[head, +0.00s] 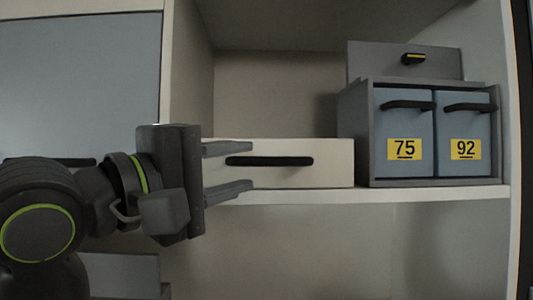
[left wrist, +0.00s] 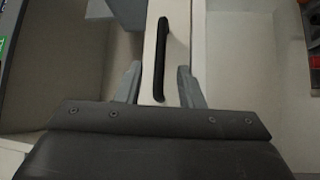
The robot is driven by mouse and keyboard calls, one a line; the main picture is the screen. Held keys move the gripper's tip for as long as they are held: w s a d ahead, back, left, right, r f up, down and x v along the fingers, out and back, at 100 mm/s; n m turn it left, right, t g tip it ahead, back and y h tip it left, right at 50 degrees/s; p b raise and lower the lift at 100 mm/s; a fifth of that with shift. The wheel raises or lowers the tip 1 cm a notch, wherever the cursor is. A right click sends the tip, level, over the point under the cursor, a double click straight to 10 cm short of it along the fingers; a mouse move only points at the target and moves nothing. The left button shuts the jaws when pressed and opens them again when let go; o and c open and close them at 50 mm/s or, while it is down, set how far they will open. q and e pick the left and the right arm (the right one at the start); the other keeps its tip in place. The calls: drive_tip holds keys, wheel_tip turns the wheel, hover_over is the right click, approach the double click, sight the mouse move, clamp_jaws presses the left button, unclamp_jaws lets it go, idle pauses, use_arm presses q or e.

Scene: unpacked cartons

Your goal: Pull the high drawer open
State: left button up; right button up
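A low cream drawer (head: 330,173) with a long black bar handle (head: 270,161) sits on the shelf in the head view. My left gripper (head: 228,170) is open beside the drawer's left part, one finger above the handle's level and one below. The fingertips reach close to the handle's left end; I cannot tell if they touch anything. In the left wrist view the gripper's two fingers (left wrist: 158,85) stand apart on either side of the cream front (left wrist: 151,88), with the black handle (left wrist: 160,60) between and ahead of them. My right gripper is not in view.
A grey cabinet (head: 363,130) with two blue-grey doors marked 75 (head: 404,125) and 92 (head: 465,126) stands right of the drawer. A grey box (head: 378,62) with a black and yellow handle is on top. The white shelf edge (head: 400,194) runs below; the space under it looks empty.

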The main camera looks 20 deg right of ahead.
sight(262, 163)
use_arm(q)
drive_tip(key=p+x, duration=0.1)
drive_tip(key=x, duration=0.5)
drive_tip(key=shift+d, duration=0.1)
clamp_jaws()
